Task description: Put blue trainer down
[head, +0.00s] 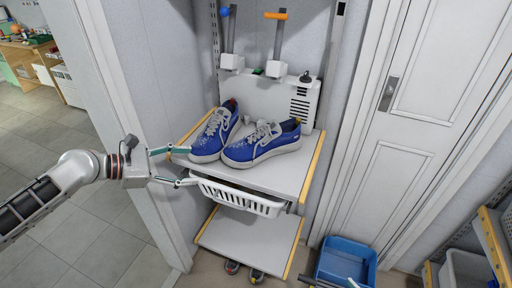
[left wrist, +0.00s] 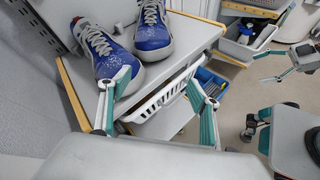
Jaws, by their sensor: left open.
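Two blue trainers with white soles and laces sit side by side on a white shelf (head: 283,180). The left trainer (head: 212,137) points toward the front. The right trainer (head: 257,147) lies at an angle with its toe to the left. In the left wrist view, the left trainer (left wrist: 101,48) and the right trainer (left wrist: 153,34) stand beyond my fingers.
A white basket (head: 236,197) hangs under the shelf's front edge, close to my left fingers. A lower shelf (head: 247,238) sits below, with dark shoes (head: 244,270) on the floor. A blue bin (head: 346,262) stands at right. A wall edge is close on the left.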

